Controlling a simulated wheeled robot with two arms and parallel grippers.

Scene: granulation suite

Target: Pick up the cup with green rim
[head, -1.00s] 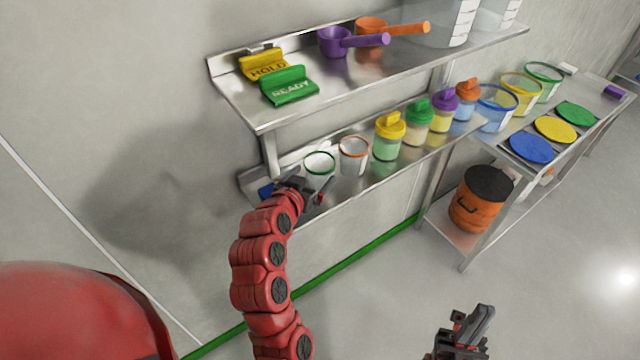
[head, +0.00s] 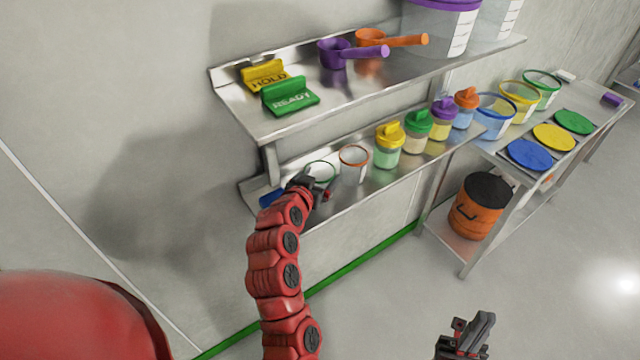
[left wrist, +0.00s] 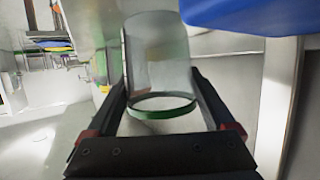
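The cup with green rim (head: 321,169) stands on the lower shelf, partly hidden behind my left gripper (head: 318,190) in the head view. In the left wrist view the clear cup (left wrist: 158,60) appears with its green rim toward the camera. My left gripper (left wrist: 160,85) is open there, with one finger on each side of the cup. Narrow gaps seem to show beside the rim; contact at the fingertips is unclear. My right gripper (head: 470,335) is low in the head view, away from the shelves, and its finger opening cannot be made out.
A cup with orange rim (head: 354,163) stands close to the right, then several lidded jars (head: 388,147). A blue object (head: 271,197) lies left of my left gripper and looms in the left wrist view (left wrist: 250,14). The upper shelf (head: 340,95) overhangs behind.

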